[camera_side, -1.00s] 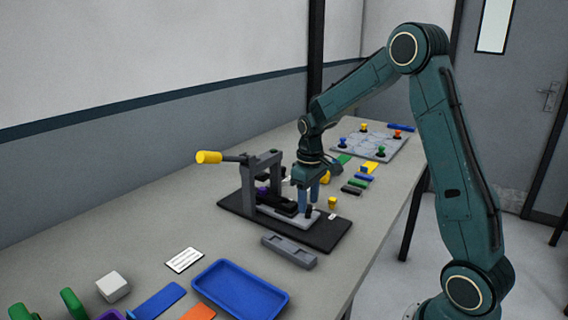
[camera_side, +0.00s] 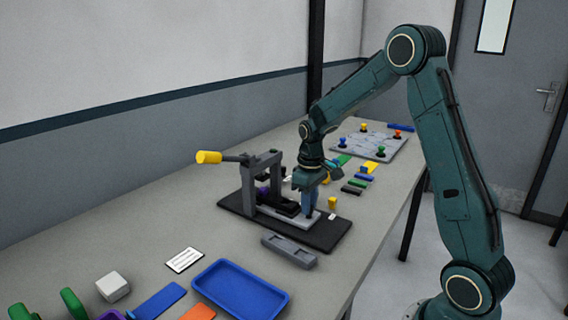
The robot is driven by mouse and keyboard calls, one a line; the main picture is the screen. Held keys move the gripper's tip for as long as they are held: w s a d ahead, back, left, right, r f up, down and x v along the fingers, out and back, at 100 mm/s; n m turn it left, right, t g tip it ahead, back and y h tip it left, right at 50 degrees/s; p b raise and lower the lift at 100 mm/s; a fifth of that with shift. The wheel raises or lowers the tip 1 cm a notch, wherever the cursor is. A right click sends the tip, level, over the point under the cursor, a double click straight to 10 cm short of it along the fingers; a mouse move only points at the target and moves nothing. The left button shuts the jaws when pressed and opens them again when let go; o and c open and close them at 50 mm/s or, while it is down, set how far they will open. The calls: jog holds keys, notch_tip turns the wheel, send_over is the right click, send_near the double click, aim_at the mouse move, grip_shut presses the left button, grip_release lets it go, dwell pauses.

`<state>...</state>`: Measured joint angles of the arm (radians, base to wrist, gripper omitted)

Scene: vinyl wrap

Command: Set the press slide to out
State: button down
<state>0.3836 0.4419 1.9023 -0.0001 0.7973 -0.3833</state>
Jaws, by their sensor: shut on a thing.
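The press (camera_side: 262,178) is a grey frame on a dark base plate (camera_side: 335,235), with a lever ending in a yellow handle (camera_side: 208,157) that points left. The press slide (camera_side: 288,219) is a light grey plate low in the frame, and its right end sticks out to the right of the posts. My gripper (camera_side: 309,208) points down at that right end, with its blue fingers shut on the slide's small dark knob, which they hide. A dark block lies on the slide behind the fingers. A purple piece shows inside the frame.
A grey slotted block (camera_side: 289,251) and a blue tray (camera_side: 240,288) lie in front of the press. Behind are several coloured bars and a board with coloured knobs (camera_side: 370,143).

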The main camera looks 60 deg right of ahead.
jog(key=s, duration=0.7)
jog(key=shift+s, duration=0.15)
jog(key=c, duration=1.3)
grip_release()
jog(key=shift+s, duration=0.1)
jog(key=shift+o, duration=0.5)
jog(key=shift+r, duration=0.1)
jog(key=shift+r, duration=0.2)
notch_tip(320, 180, up, 13)
jog(key=shift+r, duration=0.15)
